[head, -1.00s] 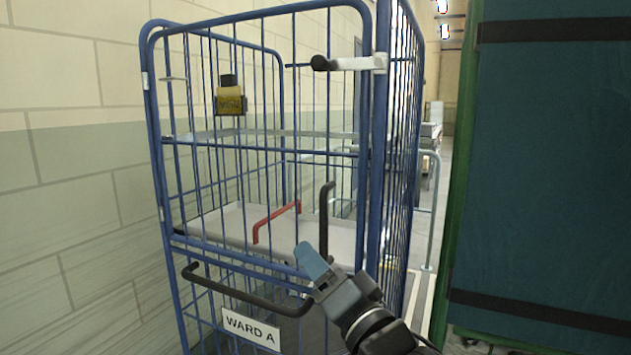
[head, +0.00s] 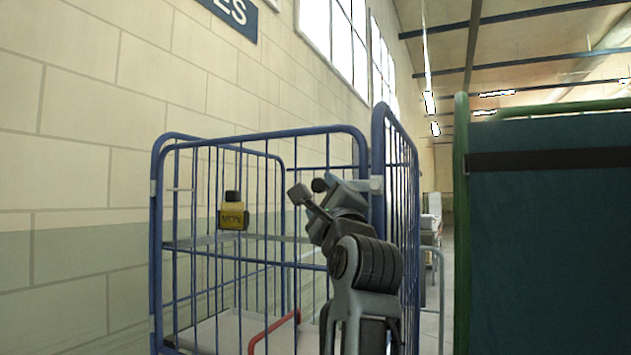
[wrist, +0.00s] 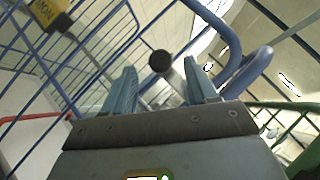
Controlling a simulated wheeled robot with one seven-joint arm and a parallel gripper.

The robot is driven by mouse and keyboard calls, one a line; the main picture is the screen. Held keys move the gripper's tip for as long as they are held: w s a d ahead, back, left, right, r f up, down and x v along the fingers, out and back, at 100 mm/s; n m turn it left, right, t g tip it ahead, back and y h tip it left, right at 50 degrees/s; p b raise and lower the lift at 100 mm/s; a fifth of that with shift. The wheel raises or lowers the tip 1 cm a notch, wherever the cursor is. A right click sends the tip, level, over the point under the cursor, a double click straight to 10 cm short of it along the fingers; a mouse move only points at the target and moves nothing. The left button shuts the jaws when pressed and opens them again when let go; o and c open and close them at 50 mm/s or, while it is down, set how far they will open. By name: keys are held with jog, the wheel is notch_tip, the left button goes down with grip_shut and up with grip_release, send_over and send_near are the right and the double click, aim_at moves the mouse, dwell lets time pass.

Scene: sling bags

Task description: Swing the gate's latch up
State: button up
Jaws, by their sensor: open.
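The latch's black knob (head: 319,185) shows at the gate's upper right. Its pale bar is mostly hidden behind my gripper; a bit of bracket (head: 376,185) shows at the post. My gripper (head: 318,194) is open, raised in front of the latch. In the wrist view the round knob (wrist: 160,61) appears between the two blue-grey fingers (wrist: 160,75), seen end on. I cannot tell whether the fingers touch it.
A red handle (head: 274,330) is lower down. A green-framed cage with a dark teal cover (head: 550,240) stands close on the right. A block wall (head: 80,200) lies left.

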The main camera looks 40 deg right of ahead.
aim_at(318, 187)
jog(key=p+x, duration=0.2)
jog(key=x, duration=0.4)
jog(key=shift+w+d+r, duration=0.1)
jog(key=shift+w+d, duration=0.05)
jog(key=shift+w, duration=0.1)
jog(key=shift+c, duration=0.3)
grip_shut()
